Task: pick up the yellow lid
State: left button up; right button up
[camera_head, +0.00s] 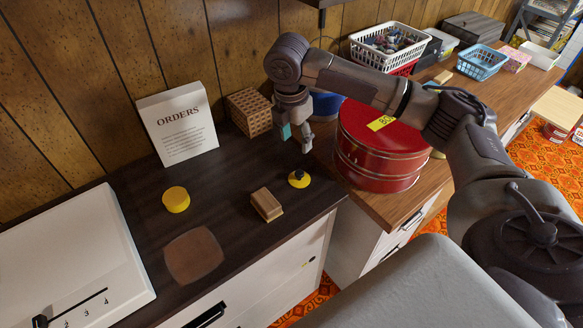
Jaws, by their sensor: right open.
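The yellow lid (304,182), a small disc with a dark knob on top, lies on the dark countertop (235,190) near its right end. My right gripper (296,141) is open and empty. It points down above and just behind the lid in the picture, apart from it. A teal pad shows on one finger. My left gripper is not in view.
A yellow round block (176,199), a tan wooden block (267,204) and a brown flat pad (194,255) lie on the counter. An ORDERS sign (178,122) and a woven box (249,112) stand behind. A large red tin (380,155) stands close right of the lid.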

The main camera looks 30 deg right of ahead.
send_over(299, 173)
notch_tip(299, 173, down, 6)
jog(key=shift+s+a+f, duration=0.15)
jog(key=shift+f, duration=0.05)
notch_tip(299, 173, down, 3)
jog(key=shift+r, duration=0.1)
notch_tip(299, 173, down, 3)
jog(key=shift+r, duration=0.15)
jog(key=shift+w+d+f, duration=0.2)
jog(key=shift+f, duration=0.3)
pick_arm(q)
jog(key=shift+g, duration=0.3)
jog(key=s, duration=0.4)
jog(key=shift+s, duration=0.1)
pick_arm(e)
jog(key=c, duration=1)
